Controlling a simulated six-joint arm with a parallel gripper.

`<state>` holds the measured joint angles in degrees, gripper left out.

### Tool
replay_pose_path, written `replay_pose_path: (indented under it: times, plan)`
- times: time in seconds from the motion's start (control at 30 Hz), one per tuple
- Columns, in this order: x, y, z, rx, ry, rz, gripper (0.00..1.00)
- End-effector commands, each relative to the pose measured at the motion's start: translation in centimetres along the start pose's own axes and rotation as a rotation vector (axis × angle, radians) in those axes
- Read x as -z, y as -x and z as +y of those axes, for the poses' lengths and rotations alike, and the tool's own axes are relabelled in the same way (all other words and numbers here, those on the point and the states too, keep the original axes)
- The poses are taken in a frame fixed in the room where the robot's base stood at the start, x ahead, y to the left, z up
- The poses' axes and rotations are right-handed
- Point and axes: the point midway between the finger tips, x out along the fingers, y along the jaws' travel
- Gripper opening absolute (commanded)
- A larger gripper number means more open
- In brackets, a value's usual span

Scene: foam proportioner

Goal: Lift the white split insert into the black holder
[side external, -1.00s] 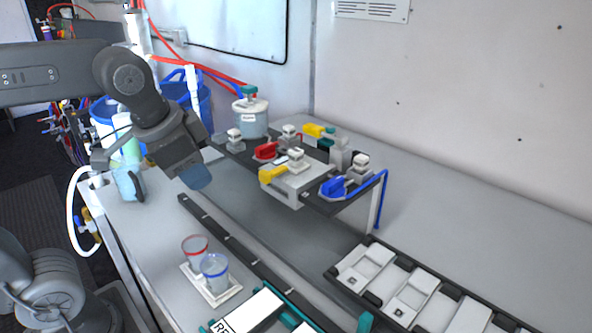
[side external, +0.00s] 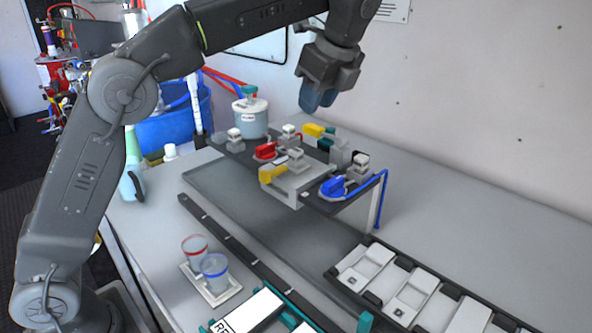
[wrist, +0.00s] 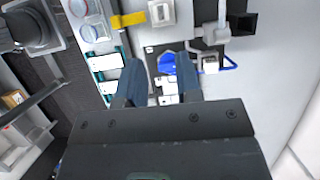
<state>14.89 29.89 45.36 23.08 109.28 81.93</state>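White inserts, one at the near-left end (side external: 366,267) and one beside it (side external: 411,297), lie in a long black holder (side external: 394,258) at the lower right of the side view. I cannot tell which is the split insert. In the wrist view, white pieces (wrist: 167,86) show between my fingers, partly hidden by them. My gripper (side external: 318,100) is high above the valve bench, well apart from the holder. In the wrist view its two blue fingers (wrist: 163,68) are spread with nothing held between them.
A raised valve bench with a red valve (side external: 266,151), a blue valve (side external: 334,186) and yellow handles (side external: 272,174) stands below my gripper. Two cups (side external: 214,268) stand on a white tray at the front. A white-lidded pot (side external: 250,118) is at the back. The table's right side is clear.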

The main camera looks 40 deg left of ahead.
Motion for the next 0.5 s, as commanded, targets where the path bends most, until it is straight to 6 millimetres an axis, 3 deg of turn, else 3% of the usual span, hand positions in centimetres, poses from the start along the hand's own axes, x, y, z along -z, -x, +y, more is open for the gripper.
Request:
replay_pose_path:
  times: [0.5]
  plan:
    - [-0.1,-7.3,0.0,-0.003,-0.001,-0.001,0.32]
